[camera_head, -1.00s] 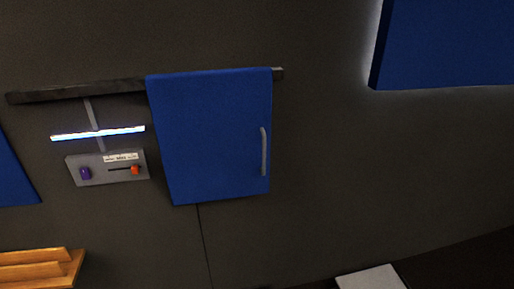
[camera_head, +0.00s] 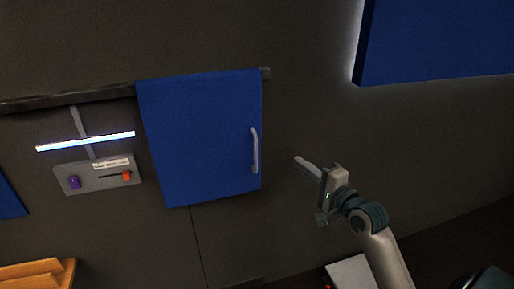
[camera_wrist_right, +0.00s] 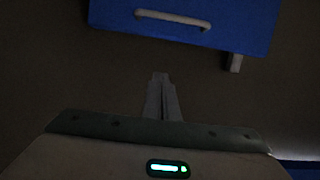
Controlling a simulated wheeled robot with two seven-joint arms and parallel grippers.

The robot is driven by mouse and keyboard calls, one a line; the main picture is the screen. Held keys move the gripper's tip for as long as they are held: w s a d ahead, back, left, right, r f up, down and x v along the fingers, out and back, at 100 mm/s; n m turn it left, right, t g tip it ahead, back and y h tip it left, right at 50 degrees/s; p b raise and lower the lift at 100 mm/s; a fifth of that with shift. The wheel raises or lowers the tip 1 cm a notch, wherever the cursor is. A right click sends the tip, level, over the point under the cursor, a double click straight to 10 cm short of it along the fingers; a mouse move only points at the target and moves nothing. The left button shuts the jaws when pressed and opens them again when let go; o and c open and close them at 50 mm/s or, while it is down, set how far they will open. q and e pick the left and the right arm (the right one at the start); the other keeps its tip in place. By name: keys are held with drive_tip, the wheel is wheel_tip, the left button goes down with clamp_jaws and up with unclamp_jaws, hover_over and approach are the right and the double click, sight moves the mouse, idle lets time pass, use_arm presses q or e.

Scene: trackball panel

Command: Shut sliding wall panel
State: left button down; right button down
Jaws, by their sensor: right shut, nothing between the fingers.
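The blue sliding panel (camera_head: 200,135) hangs from a dark rail (camera_head: 70,99) on the wall, at the rail's right end. A light grey vertical handle (camera_head: 255,150) is near the panel's right edge. The panel and handle (camera_wrist_right: 173,19) also show at the top of the right wrist view. Left of the panel, a grey control plate (camera_head: 97,176) with a purple knob and an orange slider is uncovered. My right gripper (camera_head: 299,161) is shut and empty, to the right of the handle and apart from it. Its closed fingers (camera_wrist_right: 160,80) point toward the panel in the wrist view. My left gripper is not in view.
A lit strip (camera_head: 86,141) is mounted above the control plate. A wooden piece (camera_head: 35,275) is at the lower left and a white flat surface (camera_head: 350,272) at the lower right. Another blue panel (camera_head: 435,40) is at the upper right. The wall right of the handle is bare.

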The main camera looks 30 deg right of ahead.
drive_tip(key=shift+r, duration=0.45)
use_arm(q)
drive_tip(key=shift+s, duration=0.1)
use_arm(e)
drive_tip(key=shift+w, duration=0.1)
